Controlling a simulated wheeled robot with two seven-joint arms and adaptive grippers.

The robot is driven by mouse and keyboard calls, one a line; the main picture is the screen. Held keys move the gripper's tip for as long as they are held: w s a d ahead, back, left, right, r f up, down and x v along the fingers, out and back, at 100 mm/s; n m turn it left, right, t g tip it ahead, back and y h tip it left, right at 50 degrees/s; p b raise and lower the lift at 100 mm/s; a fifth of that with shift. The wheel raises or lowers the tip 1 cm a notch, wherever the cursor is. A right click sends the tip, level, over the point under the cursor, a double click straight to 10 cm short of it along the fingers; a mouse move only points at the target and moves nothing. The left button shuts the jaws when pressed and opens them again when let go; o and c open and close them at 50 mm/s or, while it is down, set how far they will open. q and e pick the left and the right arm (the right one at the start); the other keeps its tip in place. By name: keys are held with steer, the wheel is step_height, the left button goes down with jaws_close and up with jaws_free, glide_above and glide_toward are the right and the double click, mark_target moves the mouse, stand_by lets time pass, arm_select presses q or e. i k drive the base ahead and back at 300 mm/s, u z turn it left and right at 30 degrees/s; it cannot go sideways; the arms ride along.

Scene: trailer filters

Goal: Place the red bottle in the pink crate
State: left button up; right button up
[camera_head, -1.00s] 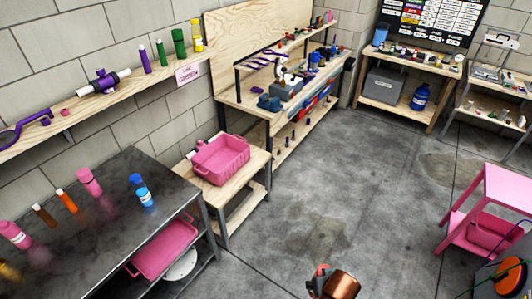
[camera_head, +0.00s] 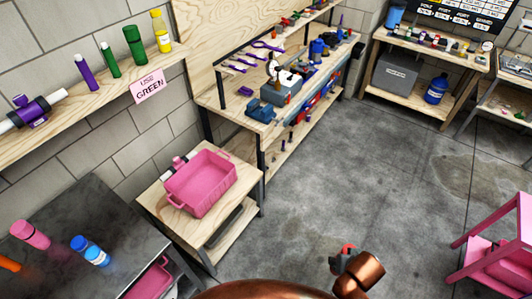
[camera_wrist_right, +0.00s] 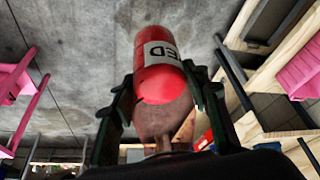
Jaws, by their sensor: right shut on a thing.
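The red bottle (camera_wrist_right: 158,62), with a white label, is held between the two dark fingers of my right gripper (camera_wrist_right: 160,88) in the right wrist view. In the head view my right gripper (camera_head: 343,262) is low, right of centre, over the floor. A small bit of red shows at it; most of the bottle is hidden there. The pink crate (camera_head: 207,196) stands on a low wooden table, left of and apart from this gripper. Its visible inside looks empty. My left gripper is not in view.
A dark metal table (camera_head: 85,208) with pink, orange and blue bottles is at the left. Another pink container (camera_head: 150,283) sits under it. The wooden workbench (camera_head: 235,112) stands behind the crate. A pink stand (camera_head: 497,245) is at the right. The floor between is clear.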

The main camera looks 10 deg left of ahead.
mark_target(212, 180)
steer(key=u, duration=0.55)
steer(key=i, duration=1)
steer(key=u, duration=1.2)
steer(key=i, duration=0.35)
steer(key=u, duration=0.25)
